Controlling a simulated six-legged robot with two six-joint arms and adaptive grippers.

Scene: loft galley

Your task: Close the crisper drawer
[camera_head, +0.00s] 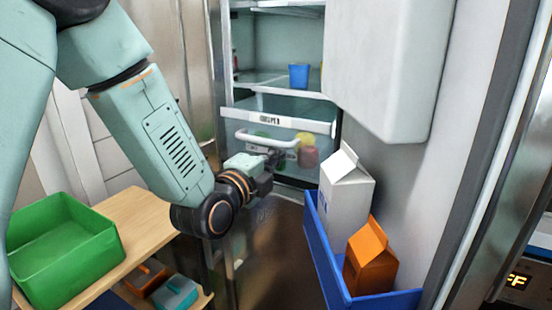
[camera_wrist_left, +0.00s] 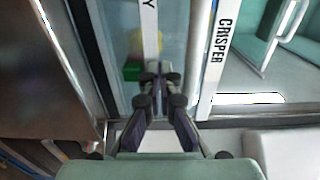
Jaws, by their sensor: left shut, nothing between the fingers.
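The crisper drawer (camera_head: 257,150) is low in the open fridge, with a clear front, a pale handle (camera_head: 267,139) and green, yellow and red items behind it. A white strip (camera_head: 283,117) with a dark label runs above the handle. In the left wrist view a strip reading CRISPER (camera_wrist_left: 220,45) is right of the fingers. My left gripper (camera_head: 272,160) is shut and empty, just below the handle at the drawer front. Its closed fingertips (camera_wrist_left: 155,72) lie over a second white strip (camera_wrist_left: 149,30). Contact and how far the drawer stands out cannot be told. My right gripper is not in view.
A blue door bin (camera_head: 330,250) holds a white carton (camera_head: 345,190) and an orange carton (camera_head: 370,262), right of my gripper. A green bin (camera_head: 62,245) sits on a wooden shelf (camera_head: 140,215) at left. A blue cup (camera_head: 299,76) stands on the fridge shelf above.

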